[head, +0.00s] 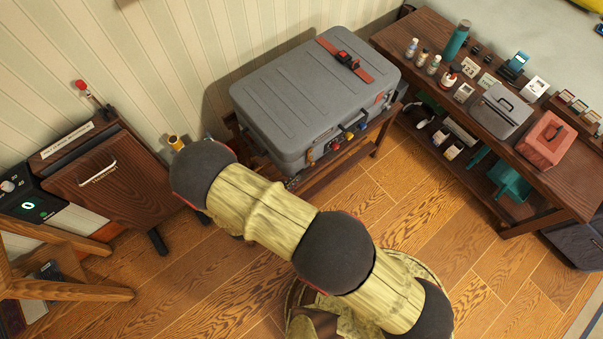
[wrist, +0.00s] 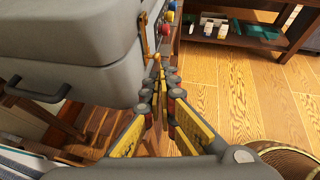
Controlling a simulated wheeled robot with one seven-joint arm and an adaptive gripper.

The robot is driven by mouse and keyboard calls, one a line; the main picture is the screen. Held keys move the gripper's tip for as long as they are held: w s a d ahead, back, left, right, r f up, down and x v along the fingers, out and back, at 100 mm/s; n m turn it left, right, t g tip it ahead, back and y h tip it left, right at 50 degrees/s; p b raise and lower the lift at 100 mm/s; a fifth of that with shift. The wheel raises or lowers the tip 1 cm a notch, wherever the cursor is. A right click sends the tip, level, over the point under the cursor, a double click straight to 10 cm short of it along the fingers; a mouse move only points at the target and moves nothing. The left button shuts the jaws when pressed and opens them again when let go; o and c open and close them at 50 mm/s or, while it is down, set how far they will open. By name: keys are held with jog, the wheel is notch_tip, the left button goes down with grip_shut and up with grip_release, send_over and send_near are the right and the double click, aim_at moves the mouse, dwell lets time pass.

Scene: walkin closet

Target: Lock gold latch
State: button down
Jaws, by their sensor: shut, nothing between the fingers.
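A large grey hard case (head: 300,95) lies flat on a low wooden stand, with its lid down. The gold latch (wrist: 145,38) is on the case's side near a corner, upright across the seam in the wrist view. It also shows small in the head view (head: 311,158). My gripper (wrist: 159,66) is shut and empty, just below and slightly right of the gold latch. I cannot tell whether the fingertips touch it. In the head view my arm hides most of the gripper. Whether the latch is fastened is unclear.
Red, blue and yellow parts (wrist: 164,17) sit along the same case side beyond the gold latch. A wooden table (head: 428,38) with bottles and boxes stands right. Open wooden floor (head: 420,175) lies between.

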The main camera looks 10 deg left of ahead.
jog(key=v, duration=0.3)
jog(key=shift+s, duration=0.1)
dwell(0.5)
